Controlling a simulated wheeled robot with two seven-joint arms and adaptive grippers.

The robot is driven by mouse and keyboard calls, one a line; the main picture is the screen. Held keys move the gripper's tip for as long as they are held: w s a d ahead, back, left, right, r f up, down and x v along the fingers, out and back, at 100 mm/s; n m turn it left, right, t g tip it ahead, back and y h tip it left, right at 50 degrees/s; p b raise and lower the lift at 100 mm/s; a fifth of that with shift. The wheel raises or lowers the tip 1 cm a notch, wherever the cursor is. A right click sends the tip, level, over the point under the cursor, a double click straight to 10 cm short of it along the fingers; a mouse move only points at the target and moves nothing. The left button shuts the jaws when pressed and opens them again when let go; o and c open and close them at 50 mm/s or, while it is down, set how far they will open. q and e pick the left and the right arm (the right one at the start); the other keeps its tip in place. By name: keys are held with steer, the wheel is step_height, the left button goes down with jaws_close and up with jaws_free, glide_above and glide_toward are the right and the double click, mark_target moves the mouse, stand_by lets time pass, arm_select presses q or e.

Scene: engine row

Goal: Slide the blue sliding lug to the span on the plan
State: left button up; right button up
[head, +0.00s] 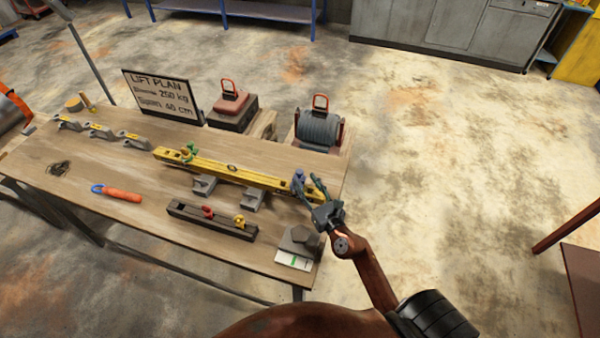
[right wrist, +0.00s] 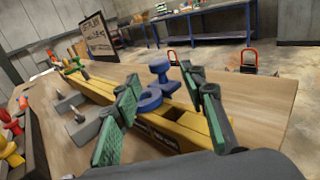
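The blue sliding lug (head: 298,177) sits near the right end of the yellow beam (head: 225,170). In the right wrist view the blue lug (right wrist: 158,75) stands on the beam (right wrist: 95,88), between the finger pads. My right gripper (head: 309,185) is open, its fingers on either side of the lug; a gap shows on the right finger's side. Whether the left finger touches it I cannot tell. A green lug (head: 189,153) is on the beam's left part. The lift plan board (head: 162,93) reads 250 kg and a span of 46 or 48 cm. My left gripper is not in view.
The beam rests on grey supports (head: 204,184). A dark rack (head: 211,220) holds red and yellow lugs in front. Red-handled weights (head: 232,108) stand behind. A grey block (head: 300,238) sits at the front right corner.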

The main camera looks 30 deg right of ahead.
mark_target(301, 175)
steer(key=w, duration=0.5)
steer(key=shift+w+d, duration=0.25)
steer(key=shift+w, duration=0.05)
steer(key=shift+c, duration=0.4)
jaws_close()
